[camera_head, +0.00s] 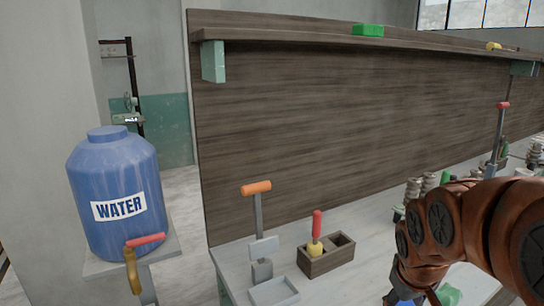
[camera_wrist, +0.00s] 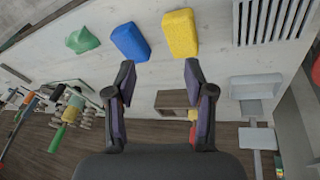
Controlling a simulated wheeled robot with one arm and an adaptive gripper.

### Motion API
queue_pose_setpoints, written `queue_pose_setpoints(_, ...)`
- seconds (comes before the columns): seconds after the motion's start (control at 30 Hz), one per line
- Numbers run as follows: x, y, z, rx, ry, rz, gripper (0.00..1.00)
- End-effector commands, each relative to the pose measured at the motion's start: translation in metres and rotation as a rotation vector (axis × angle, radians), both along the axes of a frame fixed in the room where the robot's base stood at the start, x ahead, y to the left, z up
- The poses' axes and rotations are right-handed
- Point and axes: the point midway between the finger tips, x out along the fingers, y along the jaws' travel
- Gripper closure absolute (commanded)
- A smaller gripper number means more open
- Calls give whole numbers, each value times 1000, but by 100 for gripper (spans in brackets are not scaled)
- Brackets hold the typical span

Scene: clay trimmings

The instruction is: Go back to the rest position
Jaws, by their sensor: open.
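My gripper (camera_wrist: 158,72) is open in the wrist view, its two dark fingers spread with nothing held between them. It hangs over the pale worktop (camera_wrist: 225,68). A yellow block (camera_wrist: 180,33) and a blue block (camera_wrist: 130,41) lie on the worktop beyond the fingertips, apart from them. A green lump (camera_wrist: 83,40) lies to the left of the blue block. In the head view my reddish-brown arm reaches in at the lower right, and the gripper's fingers cannot be made out there.
A dark wooden holder (camera_head: 340,258) with a red-handled tool stands on the bench, beside an orange-handled tool (camera_head: 257,220) and a shallow tray (camera_head: 274,293). A blue water barrel (camera_head: 112,175) stands left. A shelf (camera_head: 290,27) with a green block (camera_head: 367,30) runs along the back panel.

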Motion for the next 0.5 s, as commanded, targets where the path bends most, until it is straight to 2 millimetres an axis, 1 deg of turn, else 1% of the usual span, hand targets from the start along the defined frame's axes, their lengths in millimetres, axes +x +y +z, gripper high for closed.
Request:
queue_pose_setpoints(0.03,-22,11,-5,20,35,-14,46)
queue_pose_setpoints(0.07,-36,16,-9,33,63,-26,46)
queue_pose_setpoints(0.1,-54,23,-15,50,102,-43,46)
queue_pose_setpoints(0.17,-80,34,-21,74,150,-65,46)
queue_pose_setpoints(0.2,-99,41,-25,88,187,-81,46)
queue_pose_setpoints(0.27,-125,51,-32,108,240,-103,46)
queue_pose_setpoints(0.3,-142,56,-35,120,274,-116,46)
queue_pose_setpoints(0.4,-176,69,-41,143,340,-146,46)
queue_pose_setpoints(0.5,-202,77,-46,157,397,-168,46)
